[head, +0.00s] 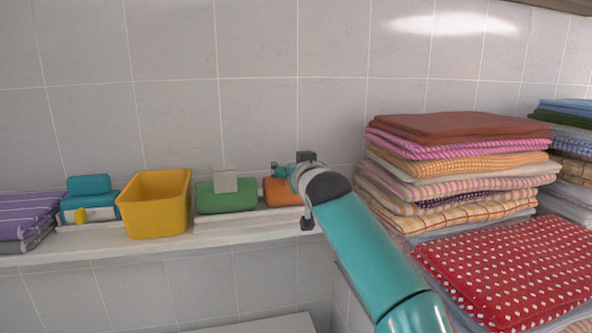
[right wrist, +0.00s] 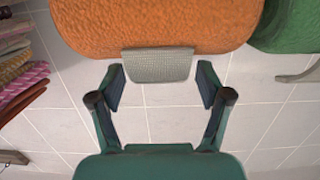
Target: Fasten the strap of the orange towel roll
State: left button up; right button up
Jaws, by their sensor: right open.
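The orange towel roll (head: 279,193) lies on the wall shelf, partly hidden by my right arm in the head view. It fills the top of the right wrist view (right wrist: 155,22). Its grey woven strap (right wrist: 158,65) sticks out from the roll's edge as a short flap with a free end. My right gripper (right wrist: 162,84) is open. Its fingertips are on either side of the flap's end, with a gap on both sides. My left gripper is out of view.
On the shelf (head: 260,230), a green roll (head: 227,199) with a raised grey flap (head: 224,179) sits left of the orange one. Further left are a yellow bin (head: 155,215), teal items (head: 90,184) and purple towels (head: 27,214). Tall towel stacks (head: 450,165) stand close on the right.

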jog(key=shift+s+d, duration=0.1)
jog(key=shift+s+d+r, duration=0.2)
jog(key=shift+s+d, duration=0.1)
jog(key=shift+s, duration=0.3)
jog(key=shift+s+d, duration=0.1)
jog(key=shift+s, duration=0.65)
jog(key=f+v, duration=0.1)
jog(key=v, duration=0.7)
jog(key=shift+s+r, duration=0.45)
jog(key=shift+d, duration=0.1)
